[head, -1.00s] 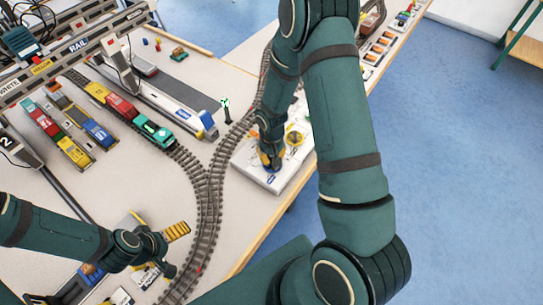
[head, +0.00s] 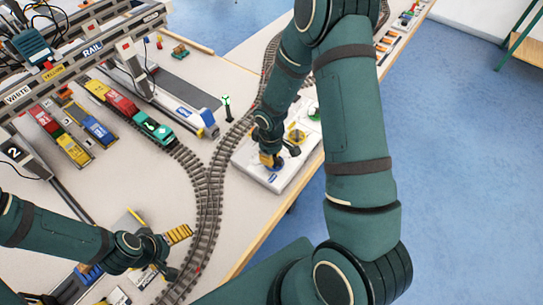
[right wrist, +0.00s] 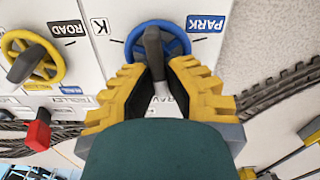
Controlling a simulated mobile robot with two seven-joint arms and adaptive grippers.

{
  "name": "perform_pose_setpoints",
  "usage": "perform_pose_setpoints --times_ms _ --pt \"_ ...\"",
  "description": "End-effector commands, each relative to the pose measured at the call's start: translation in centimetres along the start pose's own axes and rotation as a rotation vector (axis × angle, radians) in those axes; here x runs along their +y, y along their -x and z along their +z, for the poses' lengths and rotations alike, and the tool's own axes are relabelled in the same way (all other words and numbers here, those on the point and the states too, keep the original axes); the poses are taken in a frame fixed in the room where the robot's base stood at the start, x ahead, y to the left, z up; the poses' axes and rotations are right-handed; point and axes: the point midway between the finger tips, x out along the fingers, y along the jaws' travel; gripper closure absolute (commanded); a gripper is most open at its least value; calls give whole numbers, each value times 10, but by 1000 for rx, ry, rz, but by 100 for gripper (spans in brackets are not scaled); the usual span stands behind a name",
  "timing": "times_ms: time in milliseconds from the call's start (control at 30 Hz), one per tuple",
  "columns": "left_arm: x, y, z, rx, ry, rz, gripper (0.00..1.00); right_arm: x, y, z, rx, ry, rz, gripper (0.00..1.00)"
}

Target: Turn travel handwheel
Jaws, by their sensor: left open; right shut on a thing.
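A blue handwheel (right wrist: 180,37) with a dark grey bar grip sits on a white control panel (right wrist: 90,85), with the label PARK beside it. My right gripper (right wrist: 158,80) is shut on this grip, with a yellow ridged finger on each side. In the head view my right gripper (head: 269,158) is low over the near end of the panel and mostly covers the blue wheel. A yellow handwheel (right wrist: 47,62) with its own grip stands beside the label ROAD. My left gripper (head: 175,252) is open, low over the table at the lower left.
The gantry crane (head: 95,52), with labels RAIL, YELLOW and WHITE, spans the upper left. Train wagons (head: 120,103) stand under and beside it. Curved track (head: 213,178) runs between my left gripper and the panel. A green signal post (head: 226,108) stands behind the panel.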

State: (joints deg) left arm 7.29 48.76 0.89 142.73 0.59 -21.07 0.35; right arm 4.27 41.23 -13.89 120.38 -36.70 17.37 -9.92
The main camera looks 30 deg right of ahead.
Motion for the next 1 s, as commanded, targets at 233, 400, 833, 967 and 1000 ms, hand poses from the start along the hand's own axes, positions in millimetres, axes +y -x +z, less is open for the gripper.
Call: perform_pose_setpoints --times_ms 233,400,833,967,1000 --pt "-1 -2 1 -2 -1 0 0 -3 -1 2 -3 211 -3 100" --pt "-1 -2 1 -2 -1 0 0 -5 -1 2 -3 326 -3 100" --pt "-1 -2 1 -2 0 0 0 -6 -1 3 -4 465 -4 100" --pt "-1 -2 1 -2 0 0 0 -6 -1 3 -4 472 -4 100" --pt "-1 -2 1 -1 0 0 0 -6 -1 3 -4 473 -4 100"
